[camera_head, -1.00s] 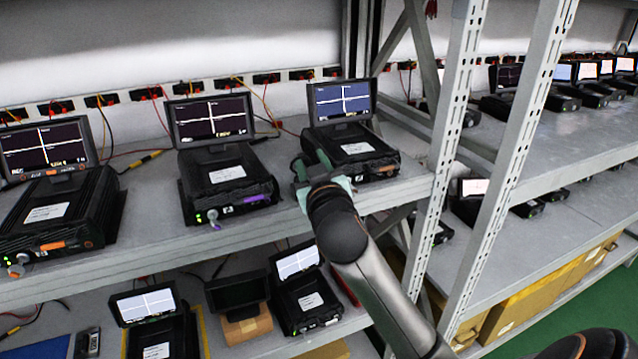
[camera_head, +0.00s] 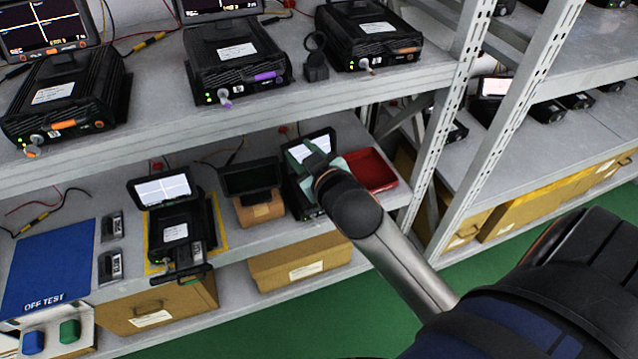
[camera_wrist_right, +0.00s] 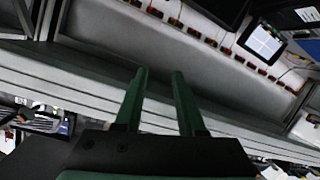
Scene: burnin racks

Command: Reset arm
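My right arm comes in from the lower right in the head view. My right gripper (camera_head: 312,158) is in front of the lower shelf, where it covers part of a black device with a lit screen (camera_head: 310,146). In the right wrist view the two green fingers (camera_wrist_right: 160,72) stand apart with nothing between them. My left gripper is in neither view.
Black test devices (camera_head: 232,62) stand on the upper shelf (camera_head: 150,125). A small black ring-topped object (camera_head: 316,62) stands beside the right one. The lower shelf holds a red tray (camera_head: 372,172), a device on a yellow-edged mat (camera_head: 178,230) and a blue panel (camera_head: 50,265). A metal upright (camera_head: 455,130) stands right.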

